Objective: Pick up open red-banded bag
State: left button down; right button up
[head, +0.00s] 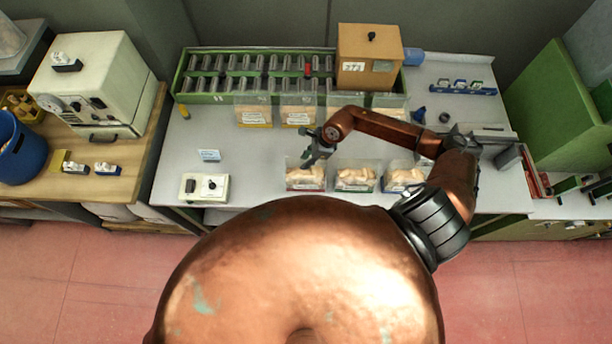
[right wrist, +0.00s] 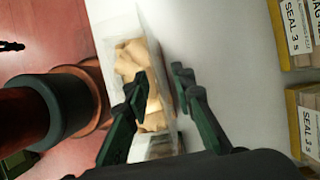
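The open red-banded bag (head: 305,183) stands at the left end of the front row on the grey bench. It is clear, with tan corks inside and a red strip low on its front. My right gripper (head: 311,159) is at its top, covering part of its mouth. In the right wrist view, the two dark green fingers (right wrist: 162,78) are apart, with nothing seen pinched between them. One finger overlaps the corks of the bag (right wrist: 128,62); the other shows past its rim, over the bench. Whether they touch the bag is unclear. My left gripper is not in view.
A green-banded bag (head: 355,183) and a blue-banded bag (head: 404,182) stand to the right. Labelled bags (head: 254,114) stand behind, before a green rack (head: 225,97) and wooden box (head: 368,55). A small white device (head: 204,188) sits left; bench between is clear.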

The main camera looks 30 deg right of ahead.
dwell(0.4)
grip_shut()
dwell(0.7)
